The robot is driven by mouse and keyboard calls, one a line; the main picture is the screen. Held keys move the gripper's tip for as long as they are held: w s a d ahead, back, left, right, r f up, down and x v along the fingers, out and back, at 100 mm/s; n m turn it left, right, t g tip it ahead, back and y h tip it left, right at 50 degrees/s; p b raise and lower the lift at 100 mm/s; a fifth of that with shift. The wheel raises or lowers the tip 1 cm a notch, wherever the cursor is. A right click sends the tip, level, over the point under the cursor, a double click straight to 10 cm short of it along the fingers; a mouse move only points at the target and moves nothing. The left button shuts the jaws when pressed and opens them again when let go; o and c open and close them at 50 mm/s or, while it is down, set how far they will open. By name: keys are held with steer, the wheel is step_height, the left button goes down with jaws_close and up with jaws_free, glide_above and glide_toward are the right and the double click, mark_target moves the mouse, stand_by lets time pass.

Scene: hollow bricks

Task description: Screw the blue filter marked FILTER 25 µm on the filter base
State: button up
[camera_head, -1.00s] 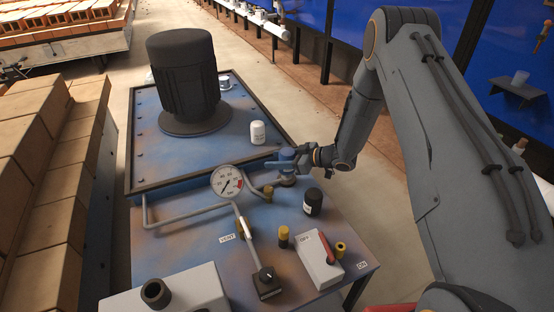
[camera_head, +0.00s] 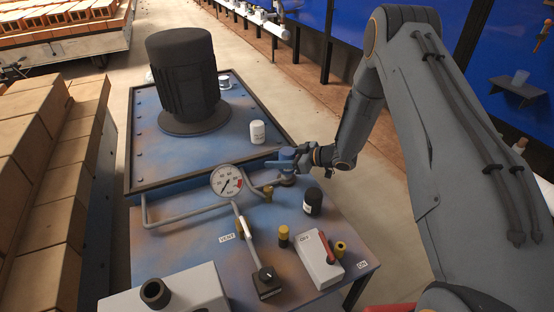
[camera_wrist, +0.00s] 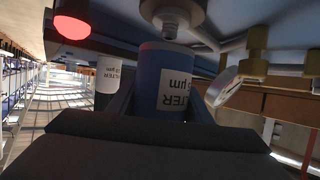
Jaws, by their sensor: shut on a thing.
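The blue filter (camera_head: 287,154) is between the fingers of my gripper (camera_head: 282,162), which is shut on it. In the wrist view the blue filter (camera_wrist: 150,75) shows part of a white label reading "FILTER" and "µm", upside down in that picture. The filter base (camera_head: 287,181) is directly below the filter in the head view. In the wrist view the metal base (camera_wrist: 172,12) is in line with the filter's end, with its stud at that end. I cannot tell how far the stud is inside the filter.
A white filter (camera_head: 258,132) stands behind on the blue unit, and a black filter (camera_head: 312,201) stands in front of the base. A pressure gauge (camera_head: 226,181) with pipes is close on the left. A box with a red lever (camera_head: 320,260) is at the front.

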steer(key=shift+f+b, duration=0.8)
steer(key=shift+f, duration=0.4)
stand_by(0.5)
steer(key=o, duration=1.3)
steer(key=shift+b+v, duration=0.7)
steer(key=shift+v, duration=3.2)
